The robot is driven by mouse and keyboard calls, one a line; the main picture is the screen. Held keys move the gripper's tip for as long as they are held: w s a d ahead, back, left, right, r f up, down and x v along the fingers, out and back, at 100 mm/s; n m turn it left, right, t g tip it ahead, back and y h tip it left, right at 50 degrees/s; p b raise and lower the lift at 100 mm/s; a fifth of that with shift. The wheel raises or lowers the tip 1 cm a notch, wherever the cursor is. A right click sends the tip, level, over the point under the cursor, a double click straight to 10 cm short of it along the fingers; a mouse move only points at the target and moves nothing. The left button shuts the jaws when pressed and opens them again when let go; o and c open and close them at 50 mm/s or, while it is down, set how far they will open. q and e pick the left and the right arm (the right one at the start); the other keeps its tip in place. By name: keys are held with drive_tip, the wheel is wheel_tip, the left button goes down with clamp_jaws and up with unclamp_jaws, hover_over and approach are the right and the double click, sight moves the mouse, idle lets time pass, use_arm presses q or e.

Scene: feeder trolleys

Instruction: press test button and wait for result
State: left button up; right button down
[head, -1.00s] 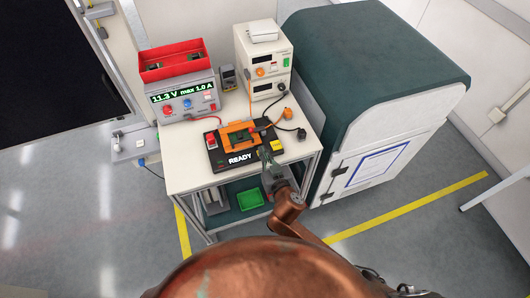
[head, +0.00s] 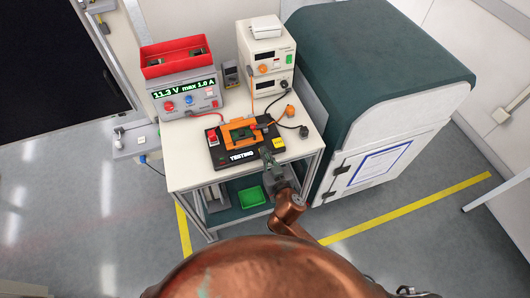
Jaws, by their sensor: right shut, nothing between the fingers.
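The black test fixture (head: 219,156) lies on the white trolley top, and its display (head: 241,156) reads "TESTING". An orange frame (head: 240,132) sits on the fixture. A red switch (head: 212,137) is at its left and a yellow button or label (head: 278,143) at its right. My right gripper (head: 267,153) is shut and empty at the fixture's front right edge, close to the yellow part. I cannot tell whether it touches the fixture. My left gripper does not show.
A power supply (head: 186,97) reading "11.3 V max 1.0 A" stands back left, with a red bin (head: 177,66) on top. A white instrument stack (head: 266,60) stands behind the fixture. Cables lie at right. A green-topped cabinet (head: 375,50) stands close on the right.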

drive_tip(key=shift+s+d+f, duration=0.1)
drive_tip(key=shift+f, duration=0.55)
wheel_tip(320, 180, up, 6)
drive_tip(key=p, duration=0.4)
drive_tip(key=shift+f+p, duration=0.15)
drive_tip(key=shift+p, duration=0.15)
drive_tip(key=v, duration=0.9)
drive_tip(key=shift+s, duration=0.4)
